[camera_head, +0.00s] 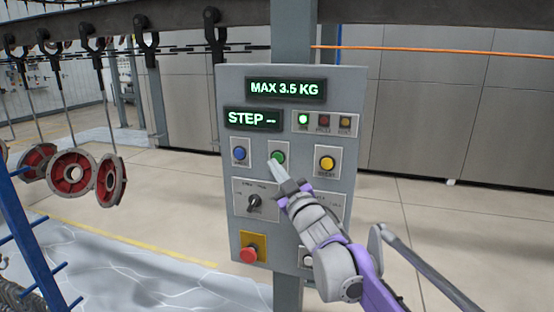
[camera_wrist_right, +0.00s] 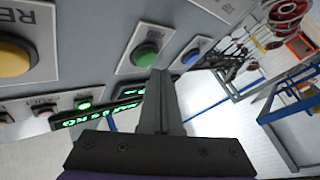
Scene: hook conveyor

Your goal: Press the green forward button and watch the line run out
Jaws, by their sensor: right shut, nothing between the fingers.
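The green button (camera_head: 278,157) sits on the grey control panel (camera_head: 288,72), between a blue button (camera_head: 239,154) and a yellow button (camera_head: 327,163). My right gripper (camera_head: 276,168) is shut and empty, its tip just below the green button in the head view. In the right wrist view the closed fingers (camera_wrist_right: 158,80) point toward the panel, with the green button (camera_wrist_right: 146,55) just beyond the tip. I cannot tell whether the tip touches it. The displays read "MAX 3.5 KG" and "STEP --", and a green lamp (camera_head: 304,119) is lit. My left gripper is not in view.
Red and grey wheel-like parts (camera_head: 73,176) hang from the overhead conveyor hooks at left. A red mushroom button (camera_head: 249,254) and a black rotary knob (camera_head: 254,203) are lower on the panel. A blue rack (camera_head: 27,235) stands at lower left. The floor at right is clear.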

